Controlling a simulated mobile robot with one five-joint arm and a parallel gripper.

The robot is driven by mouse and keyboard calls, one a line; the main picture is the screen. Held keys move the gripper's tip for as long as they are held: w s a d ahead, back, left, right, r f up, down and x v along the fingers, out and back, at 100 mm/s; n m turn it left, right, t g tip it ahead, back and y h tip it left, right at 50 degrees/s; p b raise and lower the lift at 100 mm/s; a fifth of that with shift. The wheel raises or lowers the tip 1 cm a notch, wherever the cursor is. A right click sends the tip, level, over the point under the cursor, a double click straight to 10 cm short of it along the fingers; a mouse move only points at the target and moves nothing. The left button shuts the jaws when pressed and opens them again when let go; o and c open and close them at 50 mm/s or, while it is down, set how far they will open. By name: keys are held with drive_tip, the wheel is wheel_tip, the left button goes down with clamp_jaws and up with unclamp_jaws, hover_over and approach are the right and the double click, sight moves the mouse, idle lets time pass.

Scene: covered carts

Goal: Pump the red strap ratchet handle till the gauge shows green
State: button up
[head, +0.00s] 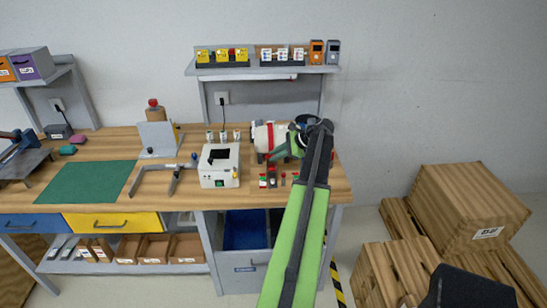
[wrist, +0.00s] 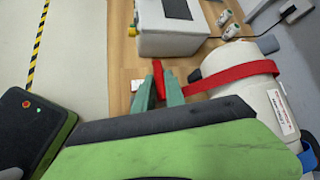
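A white cylinder (head: 260,134) lies on the workbench, with the red strap (head: 270,137) around it. In the wrist view the red strap (wrist: 235,77) runs over the cylinder (wrist: 230,95) and down to the bench near my fingers. My gripper (wrist: 160,84) has its teal fingers close on both sides of a narrow red piece, which looks like the ratchet handle (wrist: 158,75). In the head view my gripper (head: 272,157) is at the cylinder's front, and my arm hides its right part. I cannot make out a gauge reading.
A white box device (head: 219,166) stands left of the cylinder. Small red and green pieces (head: 267,180) stand at the bench's front edge. Wooden crates (head: 468,210) are on the floor at right. A green mat (head: 88,182) is clear.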

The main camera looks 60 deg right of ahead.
drive_tip(key=shift+o, duration=0.5)
drive_tip(key=shift+s+d, duration=0.15)
drive_tip(key=shift+s, duration=0.1)
drive_tip(key=shift+w, duration=0.1)
drive_tip(key=shift+r+p, duration=0.3)
drive_tip(key=shift+p, duration=0.05)
drive_tip(key=p+v, duration=1)
drive_tip(key=v, duration=0.7)
drive_tip(key=shift+s+f+p, duration=0.2)
drive_tip(key=shift+f+p, duration=0.05)
drive_tip(key=shift+p, duration=0.1)
drive_tip(key=shift+c, duration=0.2)
